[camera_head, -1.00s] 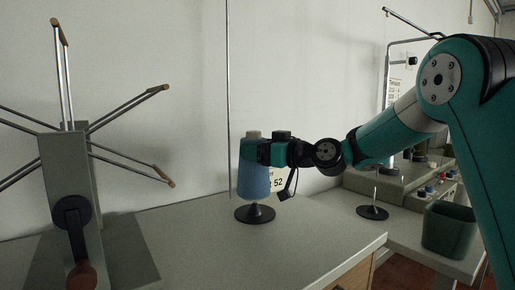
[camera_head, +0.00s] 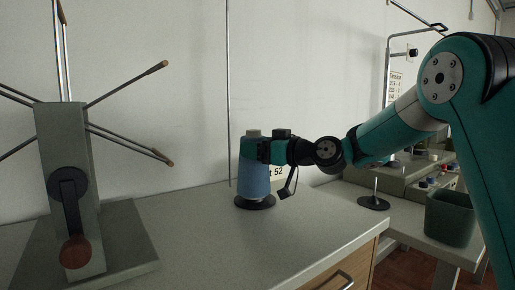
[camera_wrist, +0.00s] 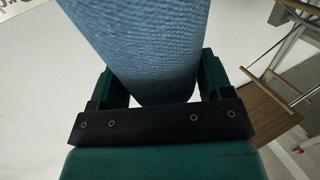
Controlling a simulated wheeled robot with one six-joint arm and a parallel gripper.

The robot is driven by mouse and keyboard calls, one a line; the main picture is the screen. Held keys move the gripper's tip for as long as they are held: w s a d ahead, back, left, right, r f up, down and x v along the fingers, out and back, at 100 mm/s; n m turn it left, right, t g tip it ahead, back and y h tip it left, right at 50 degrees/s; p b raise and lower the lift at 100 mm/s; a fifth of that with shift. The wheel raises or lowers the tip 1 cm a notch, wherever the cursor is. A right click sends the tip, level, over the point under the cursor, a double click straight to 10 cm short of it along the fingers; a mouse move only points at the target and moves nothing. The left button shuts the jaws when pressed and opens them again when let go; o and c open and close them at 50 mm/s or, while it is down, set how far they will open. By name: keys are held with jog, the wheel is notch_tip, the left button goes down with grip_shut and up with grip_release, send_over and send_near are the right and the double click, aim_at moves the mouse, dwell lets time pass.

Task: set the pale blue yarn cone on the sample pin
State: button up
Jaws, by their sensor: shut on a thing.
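The pale blue yarn cone (camera_head: 254,178) stands upright over a black round base (camera_head: 241,204) on the grey table. Its lower end appears to meet the base, and any pin inside it is hidden. My gripper (camera_head: 262,151) is shut on the upper part of the cone from the right. In the wrist view the blue cone (camera_wrist: 145,45) fills the space between the jaws (camera_wrist: 155,92). A second black-based stand with a bare upright pin (camera_head: 375,188) is farther right. I cannot tell from labels which stand is the sample pin.
A grey yarn winder with thin arms (camera_head: 72,190) stands at the left. A small sign (camera_head: 277,173) is partly hidden behind my gripper. A dark green bin (camera_head: 449,219) and a grey machine (camera_head: 400,178) are at the right. The table's front middle (camera_head: 230,245) is clear.

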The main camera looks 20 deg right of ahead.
jog(key=shift+f+b, duration=0.45)
jog(key=shift+b, duration=0.1)
jog(key=o, duration=1.3)
jog(key=shift+o, duration=0.2)
jog(key=b+v, duration=0.2)
jog(key=v, duration=1.5)
jog(key=shift+s+d, duration=0.2)
